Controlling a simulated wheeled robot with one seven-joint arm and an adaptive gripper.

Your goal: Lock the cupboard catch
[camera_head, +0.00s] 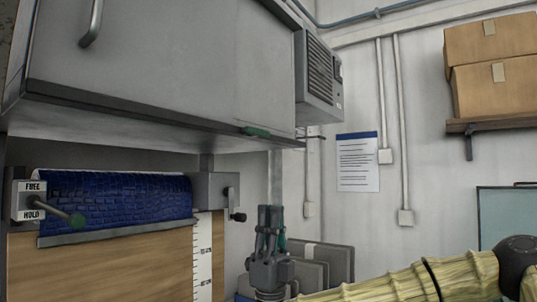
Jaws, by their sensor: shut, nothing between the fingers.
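A grey wall cupboard (165,60) fills the upper left, with a curved bar handle (92,24) on its front. A small green tab (257,131) sits on its lower edge near the right end. It may be the cupboard catch, but its setting is too small to tell. My gripper (270,209) points upward, shut and empty, below and slightly right of the green tab. It is apart from the tab in the picture, and the distance in depth is unclear.
Below the cupboard is a blue textured roll (115,200) with a FREE/HOLD plate (30,200) and a green-tipped lever (58,212). A small dark crank (237,215) juts out at its right end. A vented grey box (318,85) adjoins the cupboard. Grey panels (330,262) stand behind my gripper.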

